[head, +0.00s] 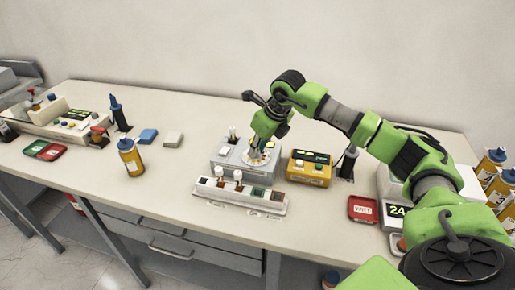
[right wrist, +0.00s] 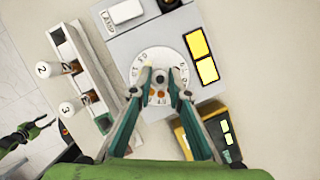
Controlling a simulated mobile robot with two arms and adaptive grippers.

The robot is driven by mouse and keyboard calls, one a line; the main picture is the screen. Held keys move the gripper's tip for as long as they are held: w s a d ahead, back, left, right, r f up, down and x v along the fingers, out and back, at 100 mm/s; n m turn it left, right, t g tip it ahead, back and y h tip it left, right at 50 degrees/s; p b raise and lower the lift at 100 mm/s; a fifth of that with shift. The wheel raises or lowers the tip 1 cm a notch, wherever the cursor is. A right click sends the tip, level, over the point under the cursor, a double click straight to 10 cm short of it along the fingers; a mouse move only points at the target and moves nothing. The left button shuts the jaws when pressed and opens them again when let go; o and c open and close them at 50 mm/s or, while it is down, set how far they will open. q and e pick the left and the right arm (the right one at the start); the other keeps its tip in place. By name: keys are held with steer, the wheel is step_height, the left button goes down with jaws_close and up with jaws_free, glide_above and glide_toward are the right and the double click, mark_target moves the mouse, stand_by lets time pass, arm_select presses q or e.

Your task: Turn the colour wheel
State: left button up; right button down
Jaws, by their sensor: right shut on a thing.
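The colour wheel (right wrist: 147,60) is a round pale dial with numbers around its rim and small orange spots. It is set on top of a grey box (right wrist: 124,48). My right gripper (right wrist: 160,75) points down over the wheel, its two fingers shut on the dark round knob (right wrist: 160,76) at the middle of the dial. In the head view my right gripper (head: 262,146) reaches down onto the grey box (head: 229,157), and the wheel (head: 258,157) shows only partly beneath it.
A red tray (head: 362,209) and a scale lie further right. The table's front left (head: 130,205) is clear.

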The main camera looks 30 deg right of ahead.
steer(key=m+h+b, duration=0.1)
steer(key=m, duration=0.2)
steer(key=shift+a+b, duration=0.1)
steer(key=shift+b, duration=0.3)
steer(key=shift+m+h+b, duration=0.6)
steer(key=shift+m+h, duration=0.2)
steer(key=shift+m, duration=1)
steer(key=shift+r, duration=0.1)
steer(key=c, duration=1.9)
jaws_free()
steer(key=v, duration=1.2)
steer(key=shift+a, duration=0.15)
